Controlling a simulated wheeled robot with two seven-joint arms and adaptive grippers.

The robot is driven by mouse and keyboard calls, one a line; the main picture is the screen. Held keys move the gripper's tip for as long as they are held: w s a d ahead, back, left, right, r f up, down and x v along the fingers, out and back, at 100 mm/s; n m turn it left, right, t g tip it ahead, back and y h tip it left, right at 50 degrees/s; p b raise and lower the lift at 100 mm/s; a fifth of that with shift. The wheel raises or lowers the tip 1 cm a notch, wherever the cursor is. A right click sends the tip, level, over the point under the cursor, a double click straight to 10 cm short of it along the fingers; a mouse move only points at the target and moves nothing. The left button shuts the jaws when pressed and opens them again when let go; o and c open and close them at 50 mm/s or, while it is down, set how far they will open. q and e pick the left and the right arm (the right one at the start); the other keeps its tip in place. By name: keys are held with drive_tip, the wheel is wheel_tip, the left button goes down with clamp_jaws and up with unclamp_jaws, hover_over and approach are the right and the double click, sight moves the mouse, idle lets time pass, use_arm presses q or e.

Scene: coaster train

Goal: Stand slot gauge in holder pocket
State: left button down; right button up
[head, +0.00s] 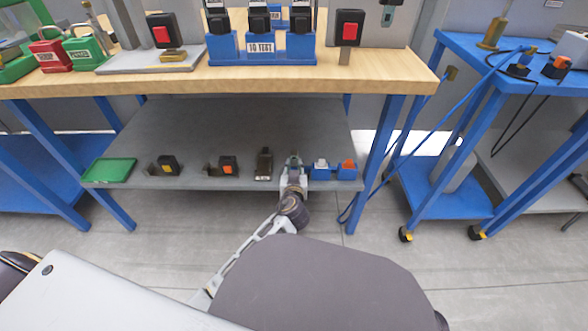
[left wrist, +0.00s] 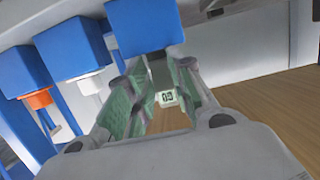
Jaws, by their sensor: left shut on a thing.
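My left gripper (head: 294,163) reaches over the front of the lower shelf. In the left wrist view its green-padded fingers (left wrist: 158,95) are shut on the slot gauge; a small pale part (left wrist: 166,98) with dark lettering shows between the tips. The rest of the gauge is hidden by the fingers. A blue holder pocket (left wrist: 145,26) lies close to the fingertips in that upside-down-looking view. I cannot tell whether the gauge is inside it. Beside it are a blue pocket with a white piece (head: 320,173) and one with an orange piece (head: 346,173). My right gripper is not in view.
On the lower shelf (head: 225,125), left of my gripper, are a dark upright holder (head: 264,164), two black blocks with orange (head: 228,165) and yellow (head: 168,165) faces, and a green tray (head: 108,170). The wooden bench top (head: 385,75) overhangs the shelf. A blue leg (head: 378,155) stands right.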

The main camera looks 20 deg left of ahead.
use_arm(q)
drive_tip(key=c, duration=1.2)
unclamp_jaws()
drive_tip(key=shift+f, duration=0.15)
drive_tip(key=shift+o, duration=0.2)
wheel_tip(320, 180, up, 10)
